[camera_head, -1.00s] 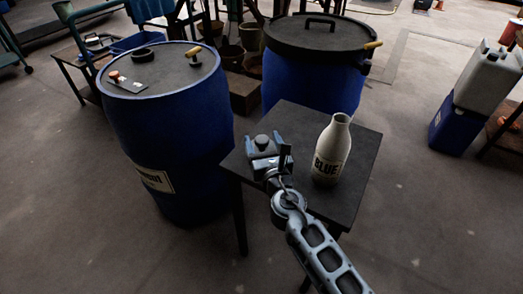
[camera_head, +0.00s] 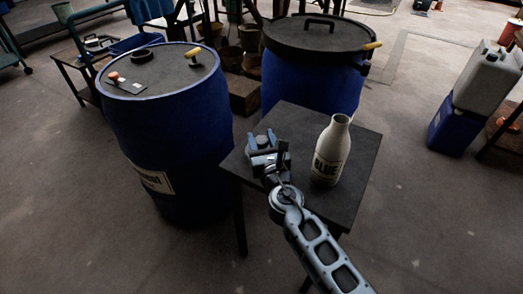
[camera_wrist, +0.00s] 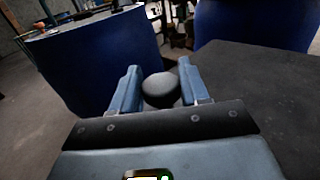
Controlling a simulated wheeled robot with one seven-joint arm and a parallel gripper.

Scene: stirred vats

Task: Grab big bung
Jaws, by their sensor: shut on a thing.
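The big bung (camera_wrist: 160,89) is a dark, rounded stopper. In the wrist view it sits between the two blue fingers of my gripper (camera_wrist: 160,86), which is shut on it. I cannot tell whether the bung still touches the table.
A white bottle marked BLUE (camera_head: 331,152) stands on the table close to the right of my gripper. Another lidded vat (camera_head: 318,85) stands behind the table.

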